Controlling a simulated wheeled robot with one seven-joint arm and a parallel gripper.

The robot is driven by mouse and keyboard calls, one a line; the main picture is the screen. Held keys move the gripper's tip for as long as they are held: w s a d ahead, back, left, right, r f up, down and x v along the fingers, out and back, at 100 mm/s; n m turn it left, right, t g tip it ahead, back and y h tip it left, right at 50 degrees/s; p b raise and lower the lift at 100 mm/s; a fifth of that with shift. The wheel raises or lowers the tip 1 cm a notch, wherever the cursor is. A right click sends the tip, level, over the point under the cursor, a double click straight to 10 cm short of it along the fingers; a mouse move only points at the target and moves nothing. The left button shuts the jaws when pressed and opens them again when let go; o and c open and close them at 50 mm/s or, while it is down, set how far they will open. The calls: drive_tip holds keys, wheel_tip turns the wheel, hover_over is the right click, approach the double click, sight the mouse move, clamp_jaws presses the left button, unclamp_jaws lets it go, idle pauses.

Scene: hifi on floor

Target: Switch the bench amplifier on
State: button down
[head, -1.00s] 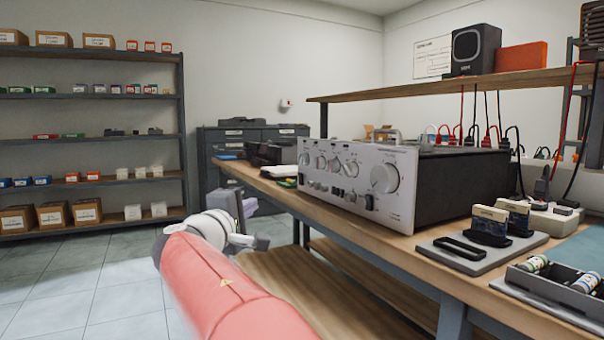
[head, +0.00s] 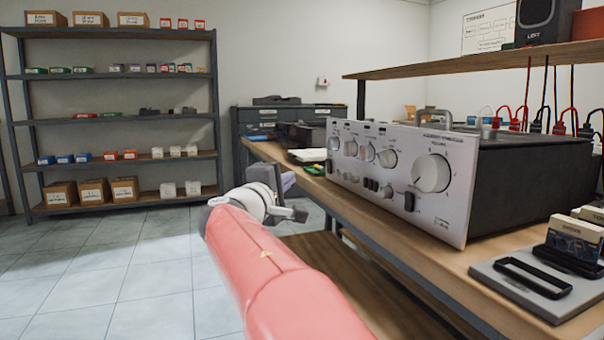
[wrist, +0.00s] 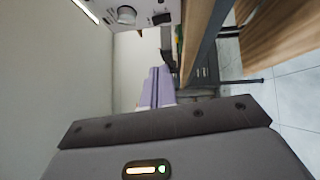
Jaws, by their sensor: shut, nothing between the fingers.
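The bench amplifier (head: 402,176) stands on the wooden workbench in the head view. It has a silver front panel with several knobs, a large knob (head: 431,173) at the right and a dark rocker-like switch (head: 409,202) below it. My gripper (wrist: 158,88) is shut and empty, with pale purple fingers in the wrist view. In the head view my gripper (head: 288,182) is partly hidden behind my wrist, in front of the bench edge and left of the amplifier, apart from it.
The workbench (head: 455,262) has a raised shelf (head: 480,58) above the amplifier. A grey tray (head: 530,290) with a black frame and upright boxes stands to the right. A storage rack (head: 120,122) stands at the far left. The tiled floor (head: 130,270) at the left is clear.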

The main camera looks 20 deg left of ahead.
drive_tip(key=p, duration=0.3)
approach(329, 166)
drive_tip(key=w+a+r, duration=0.1)
drive_tip(key=w+a, duration=0.3)
drive_tip(key=w, duration=0.1)
drive_tip(key=shift+w+d+r+b, duration=0.15)
drive_tip(key=shift+w+d, duration=0.35)
drive_tip(key=shift+d, duration=0.4)
drive_tip(key=shift+w+d+r+b, duration=0.15)
drive_tip(key=shift+w+d, duration=0.4)
drive_tip(key=shift+d, duration=0.35)
drive_tip(key=shift+w+d+r+p, duration=0.2)
drive_tip(key=shift+r+p, duration=0.15)
drive_tip(key=shift+p, duration=0.25)
drive_tip(key=shift+f, duration=0.25)
drive_tip(key=shift+s, duration=0.1)
